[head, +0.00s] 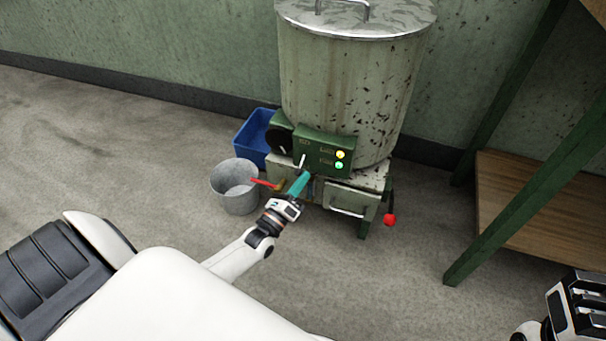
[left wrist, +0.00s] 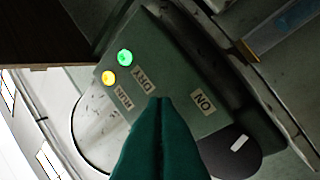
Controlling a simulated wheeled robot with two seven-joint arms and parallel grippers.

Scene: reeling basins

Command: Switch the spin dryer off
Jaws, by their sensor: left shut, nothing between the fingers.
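The spin dryer (head: 345,95) is a tall, worn, pale green drum with a grey lid, standing against the wall. Its green control panel (head: 322,152) has a yellow light (head: 340,154) and a green light (head: 339,165), both lit.
A grey metal bucket (head: 236,187) and a blue bin (head: 254,138) stand left of the dryer. A red-handled valve (head: 264,183) is close to my left gripper. A red-knobbed lever (head: 389,219) hangs at the right. A green-framed wooden shelf (head: 530,200) stands right; the floor at left is clear.

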